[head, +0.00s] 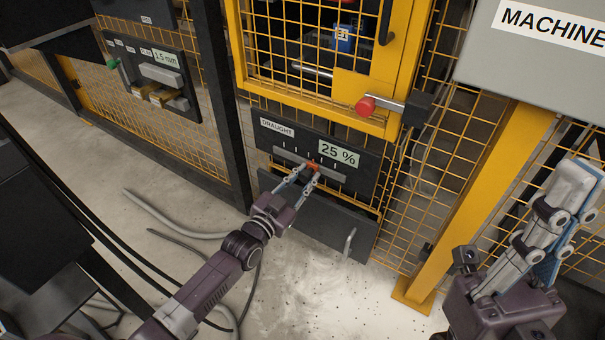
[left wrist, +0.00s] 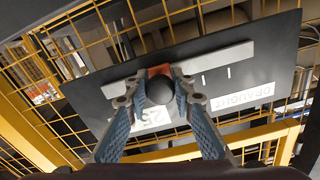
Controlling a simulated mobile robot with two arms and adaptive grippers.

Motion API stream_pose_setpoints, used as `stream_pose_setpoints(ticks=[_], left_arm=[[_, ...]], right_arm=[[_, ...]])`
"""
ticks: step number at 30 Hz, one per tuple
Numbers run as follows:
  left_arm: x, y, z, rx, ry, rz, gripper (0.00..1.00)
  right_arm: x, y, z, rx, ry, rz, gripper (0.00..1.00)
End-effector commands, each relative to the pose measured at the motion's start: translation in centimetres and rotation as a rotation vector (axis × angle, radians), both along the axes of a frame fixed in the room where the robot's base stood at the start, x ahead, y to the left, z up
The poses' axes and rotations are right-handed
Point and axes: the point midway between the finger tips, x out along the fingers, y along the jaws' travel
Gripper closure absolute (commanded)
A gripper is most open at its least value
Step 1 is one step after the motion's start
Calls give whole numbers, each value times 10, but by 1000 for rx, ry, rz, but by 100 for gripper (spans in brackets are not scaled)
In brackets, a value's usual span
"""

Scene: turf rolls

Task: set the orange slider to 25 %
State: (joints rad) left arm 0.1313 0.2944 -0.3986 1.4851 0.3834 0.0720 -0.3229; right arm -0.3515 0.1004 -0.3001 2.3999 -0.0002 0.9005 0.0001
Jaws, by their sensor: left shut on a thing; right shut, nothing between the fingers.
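The orange slider (head: 313,165) sits on a pale horizontal track (head: 335,177) with tick marks, on a dark panel (head: 270,146) labelled DRAUGHT. A pale plate (head: 338,153) above the track reads 25 %. My left gripper (head: 309,173) is shut on the slider. In the left wrist view, its fingers (left wrist: 160,84) close on both sides of a dark round knob (left wrist: 159,92), with the orange part (left wrist: 158,71) behind it. The slider is partly hidden by the fingers. My right gripper (head: 576,190) is shut and empty at the right, away from the panel.
A yellow-framed mesh guard (head: 310,108) with a red knob (head: 365,106) is above the panel. A dark drawer front with a handle (head: 349,243) is below. Another panel (head: 140,78) is at left. A yellow post (head: 470,205) stands right. Hoses (head: 160,220) lie on the floor.

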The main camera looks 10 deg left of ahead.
Motion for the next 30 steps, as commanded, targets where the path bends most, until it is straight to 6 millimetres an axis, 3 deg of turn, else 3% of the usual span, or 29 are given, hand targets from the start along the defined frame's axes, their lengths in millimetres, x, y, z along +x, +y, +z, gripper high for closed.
stream_pose_setpoints(ticks=[6,17,30], left_arm=[[0,0,0,1,0,0,59],[-5,2,-1,0,1,0,59],[-82,30,-2,3,2,0,59]], right_arm=[[0,0,0,0,1,0,100],[0,0,1,1,-3,-1,100],[0,0,0,0,-1,0,100]])
